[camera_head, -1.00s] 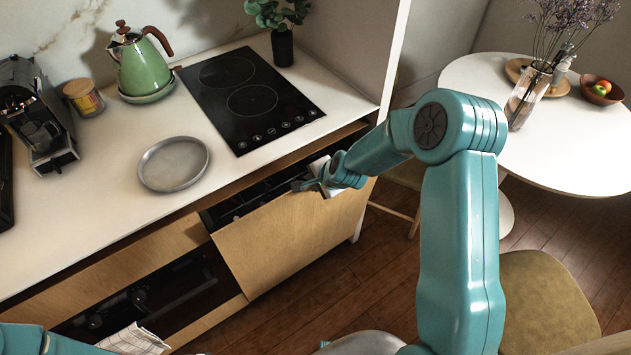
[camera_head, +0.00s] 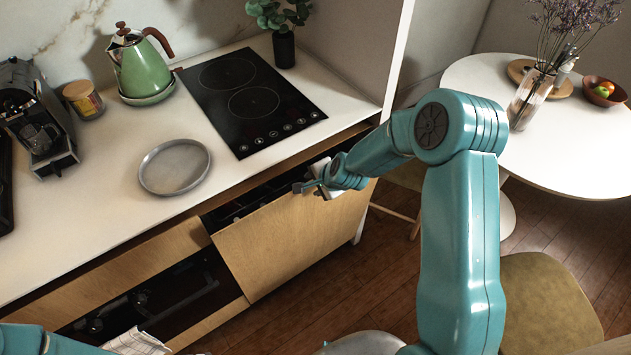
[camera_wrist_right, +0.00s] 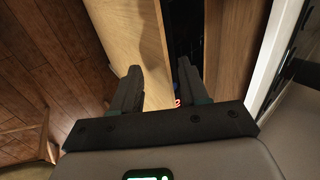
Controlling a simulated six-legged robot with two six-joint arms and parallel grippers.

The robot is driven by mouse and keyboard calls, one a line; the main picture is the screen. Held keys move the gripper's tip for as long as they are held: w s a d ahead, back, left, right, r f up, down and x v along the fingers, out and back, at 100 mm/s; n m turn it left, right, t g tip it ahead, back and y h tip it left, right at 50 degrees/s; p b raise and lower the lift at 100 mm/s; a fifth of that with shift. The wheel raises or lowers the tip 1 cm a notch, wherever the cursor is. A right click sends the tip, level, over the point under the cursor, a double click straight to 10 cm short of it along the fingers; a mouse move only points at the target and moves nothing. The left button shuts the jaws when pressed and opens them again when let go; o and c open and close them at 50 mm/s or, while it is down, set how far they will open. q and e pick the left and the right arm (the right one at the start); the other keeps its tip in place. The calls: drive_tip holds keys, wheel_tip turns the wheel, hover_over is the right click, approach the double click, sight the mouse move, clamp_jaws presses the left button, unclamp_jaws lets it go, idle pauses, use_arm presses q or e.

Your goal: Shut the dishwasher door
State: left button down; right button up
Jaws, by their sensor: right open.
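The dishwasher door (camera_head: 285,240) is a light wood panel under the counter, tilted slightly outward at its top. A dark gap shows between its top edge and the cabinet. My right gripper (camera_head: 303,186) is at the top edge of the door, near its right end. In the right wrist view the gripper (camera_wrist_right: 158,88) is open, with one finger over the door's outer face (camera_wrist_right: 125,35) and the other by the dark gap. I cannot tell whether either finger touches the door. My left gripper is out of view; only part of that arm shows at lower left.
Above is the white counter (camera_head: 100,225) with a round metal tray (camera_head: 174,167), a black hob (camera_head: 248,100) and a green kettle (camera_head: 143,72). A dark oven front (camera_head: 165,300) is left of the door. A stool (camera_head: 545,305) and round table (camera_head: 570,150) stand right.

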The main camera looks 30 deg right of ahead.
drive_tip(key=shift+r, duration=0.1)
drive_tip(key=p+v, duration=0.3)
drive_tip(key=v, duration=1.3)
drive_tip(key=shift+s, duration=0.1)
